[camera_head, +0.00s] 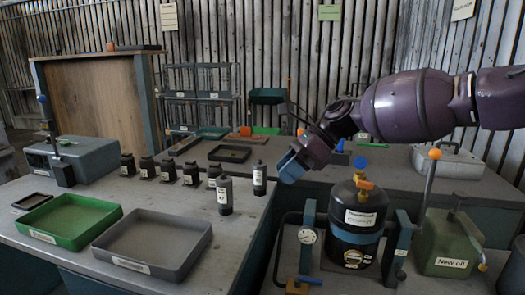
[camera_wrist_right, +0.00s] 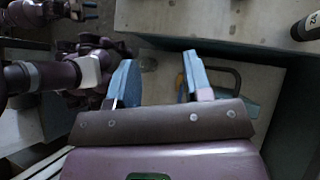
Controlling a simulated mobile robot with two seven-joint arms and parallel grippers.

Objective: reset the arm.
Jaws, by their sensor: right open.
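My right arm comes in from the right in the head view, and its gripper (camera_head: 292,166) hangs in the air above the gap between the left bench and the black tank. In the right wrist view the two blue fingers of the right gripper (camera_wrist_right: 160,80) stand apart with nothing between them. The nearest bottle (camera_head: 259,179) stands on the bench to the left of the gripper, apart from it. My left gripper is not in the head view.
A green tray (camera_head: 68,222) and a grey tray (camera_head: 152,244) lie on the left bench, with several dark bottles behind them. A black tank (camera_head: 356,226) with valves and a green oil can (camera_head: 447,243) stand at the right. Wire racks (camera_head: 200,80) stand at the back.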

